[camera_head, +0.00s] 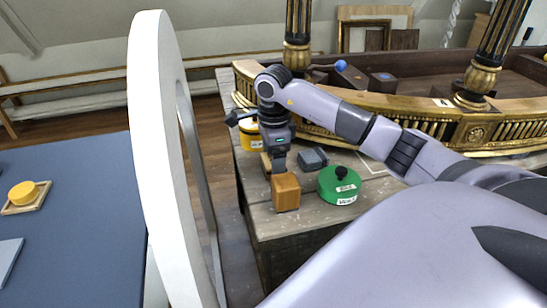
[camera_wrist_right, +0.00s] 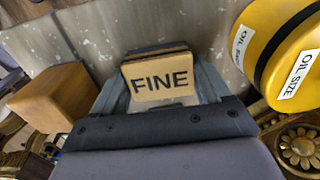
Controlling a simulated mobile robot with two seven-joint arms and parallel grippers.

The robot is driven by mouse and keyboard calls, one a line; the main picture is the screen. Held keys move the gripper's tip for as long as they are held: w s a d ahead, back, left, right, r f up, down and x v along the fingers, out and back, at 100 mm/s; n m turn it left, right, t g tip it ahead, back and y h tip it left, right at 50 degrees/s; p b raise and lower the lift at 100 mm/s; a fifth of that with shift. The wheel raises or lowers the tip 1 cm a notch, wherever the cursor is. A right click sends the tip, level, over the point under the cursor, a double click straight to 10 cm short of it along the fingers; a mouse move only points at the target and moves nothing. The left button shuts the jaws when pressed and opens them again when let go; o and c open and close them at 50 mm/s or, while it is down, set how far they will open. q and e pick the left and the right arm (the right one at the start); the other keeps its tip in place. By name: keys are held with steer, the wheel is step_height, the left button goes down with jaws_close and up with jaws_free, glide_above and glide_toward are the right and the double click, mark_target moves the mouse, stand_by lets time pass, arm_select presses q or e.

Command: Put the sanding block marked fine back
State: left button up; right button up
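The tan sanding block marked FINE (camera_wrist_right: 160,82) is between the two fingers of my right gripper (camera_wrist_right: 162,88), its lettering facing the wrist camera. The fingers lie close along both its sides; whether they press on it I cannot tell. In the head view my right gripper (camera_head: 278,166) points down at the left end of the wooden bench top (camera_head: 262,222). A small tan part of the block (camera_head: 265,162) shows left of the fingers there; the rest is hidden. My left gripper is in no view.
An orange-brown block (camera_head: 286,194) stands just in front of the gripper. A yellow tin (camera_head: 248,136) is behind, a dark grey block (camera_head: 313,158) and green tin (camera_head: 339,186) to the right. The gilt console (camera_head: 420,113) rises behind. A white curved frame (camera_head: 160,150) stands left.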

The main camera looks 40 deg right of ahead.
steer(key=o, duration=0.4)
steer(key=shift+r, duration=0.1)
steer(key=shift+r+p, duration=0.45)
steer(key=shift+r, duration=5.55)
steer(key=shift+s, duration=0.15)
